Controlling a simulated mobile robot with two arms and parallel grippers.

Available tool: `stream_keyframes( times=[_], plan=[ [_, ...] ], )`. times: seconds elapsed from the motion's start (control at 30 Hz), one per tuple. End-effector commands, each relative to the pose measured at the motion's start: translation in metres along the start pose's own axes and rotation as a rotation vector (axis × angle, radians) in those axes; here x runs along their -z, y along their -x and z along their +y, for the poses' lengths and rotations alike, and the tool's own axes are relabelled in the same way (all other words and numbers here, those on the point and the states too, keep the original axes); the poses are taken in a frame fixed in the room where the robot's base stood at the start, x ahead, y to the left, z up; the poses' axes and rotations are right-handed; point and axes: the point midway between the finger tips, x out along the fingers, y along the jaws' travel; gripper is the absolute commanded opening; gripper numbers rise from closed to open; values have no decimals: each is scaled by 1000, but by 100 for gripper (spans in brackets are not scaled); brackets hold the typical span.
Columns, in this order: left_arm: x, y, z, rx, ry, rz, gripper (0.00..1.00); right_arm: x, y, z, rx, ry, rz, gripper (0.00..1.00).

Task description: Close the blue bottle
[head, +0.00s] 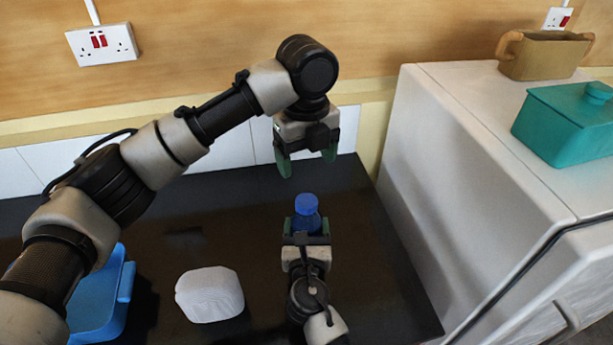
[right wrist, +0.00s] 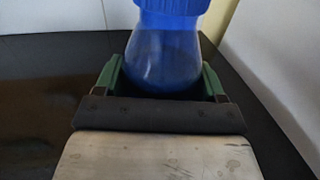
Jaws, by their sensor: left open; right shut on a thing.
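The blue bottle (head: 307,222) stands upright on the black counter in the head view, with a blue cap (head: 306,204) on its top. Whether the cap is tight I cannot tell. My right gripper (head: 306,238) is shut on the bottle's body from the near side. In the right wrist view the bottle (right wrist: 162,58) sits between the green fingers of my right gripper (right wrist: 163,78), and its top is cut off by the frame. My left gripper (head: 308,163) is open and empty, pointing down above and behind the bottle, apart from the cap.
A white rounded block (head: 210,294) lies on the black counter (head: 190,240), left of the bottle. A blue container (head: 103,300) is at the lower left, partly behind my left arm. A white appliance (head: 440,150) stands at right, bearing a teal lidded box (head: 565,125) and a brown pot (head: 543,55).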

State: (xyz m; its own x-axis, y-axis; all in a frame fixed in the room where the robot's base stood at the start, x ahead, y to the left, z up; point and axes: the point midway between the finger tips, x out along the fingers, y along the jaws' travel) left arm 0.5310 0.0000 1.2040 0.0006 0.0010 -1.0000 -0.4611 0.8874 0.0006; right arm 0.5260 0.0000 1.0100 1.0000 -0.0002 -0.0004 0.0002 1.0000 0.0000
Motion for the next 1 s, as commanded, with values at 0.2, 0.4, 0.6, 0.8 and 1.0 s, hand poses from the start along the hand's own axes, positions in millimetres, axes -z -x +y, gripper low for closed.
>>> stream_keyframes(
  times=[0.2,0.4,0.6,0.8,1.0],
  plan=[
    [0,15,0,0,1,0,78,0,0,0,0,0,-1,4],
    [0,16,0,0,0,1,78,0,0,0,0,0,-1,4],
    [0,15,0,0,0,0,78,0,0,0,0,0,-1,93],
    [0,15,0,0,0,0,78,0,0,0,0,0,-1,100],
    [0,13,0,0,0,0,78,1,10,0,0,0,1,100]
  ],
)
